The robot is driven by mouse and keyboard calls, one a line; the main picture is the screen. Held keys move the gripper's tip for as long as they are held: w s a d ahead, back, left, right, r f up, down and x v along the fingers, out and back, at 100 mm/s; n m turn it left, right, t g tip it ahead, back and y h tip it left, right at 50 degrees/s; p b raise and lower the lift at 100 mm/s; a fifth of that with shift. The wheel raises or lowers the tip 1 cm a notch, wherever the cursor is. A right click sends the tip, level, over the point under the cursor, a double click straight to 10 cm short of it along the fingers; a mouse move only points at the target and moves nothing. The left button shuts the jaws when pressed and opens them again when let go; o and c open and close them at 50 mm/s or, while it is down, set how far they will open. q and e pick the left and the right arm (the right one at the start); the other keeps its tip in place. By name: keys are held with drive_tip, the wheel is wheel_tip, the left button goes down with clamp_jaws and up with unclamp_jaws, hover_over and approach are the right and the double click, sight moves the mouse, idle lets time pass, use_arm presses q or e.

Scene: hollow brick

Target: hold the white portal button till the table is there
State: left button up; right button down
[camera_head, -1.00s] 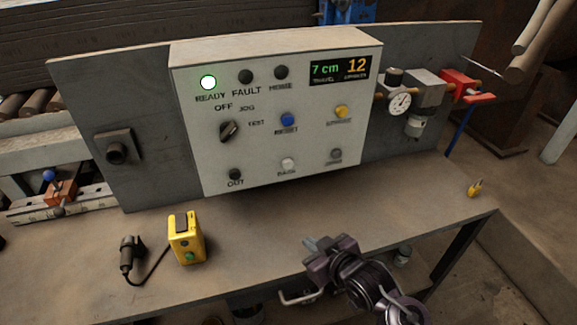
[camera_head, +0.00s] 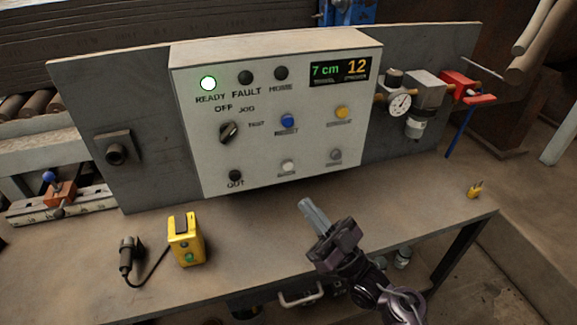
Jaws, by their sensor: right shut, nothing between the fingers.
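The white button (camera_head: 288,167) is in the bottom row of the pale control box (camera_head: 190,110), between a black button (camera_head: 236,176) and a grey button (camera_head: 335,155). Its label is too small to read surely. The box's display (camera_head: 340,70) reads 7 cm and 12. My left gripper is not in view. No table identified as the portal's is clear.
A blue button (camera_head: 288,120), a yellow button (camera_head: 341,112) and a black selector knob (camera_head: 229,131) share the panel. A gauge (camera_head: 400,104) and red valve (camera_head: 466,92) are at right.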

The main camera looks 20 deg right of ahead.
sight(288, 165)
drive_tip(key=shift+w, duration=0.1)
drive_tip(key=w+b, duration=0.3)
drive_tip(key=w, duration=0.5)
drive_tip(key=shift+w+a, duration=0.15)
drive_tip(key=shift+w, duration=0.2)
drive_tip(key=shift+w+b, duration=0.15)
drive_tip(key=shift+b, duration=0.15)
idle(1.7)
drive_tip(key=shift+w, duration=0.25)
drive_tip(key=shift+w, duration=0.45)
idle(0.6)
drive_tip(key=shift+s, duration=0.15)
idle(1.6)
drive_tip(key=shift+s, duration=0.75)
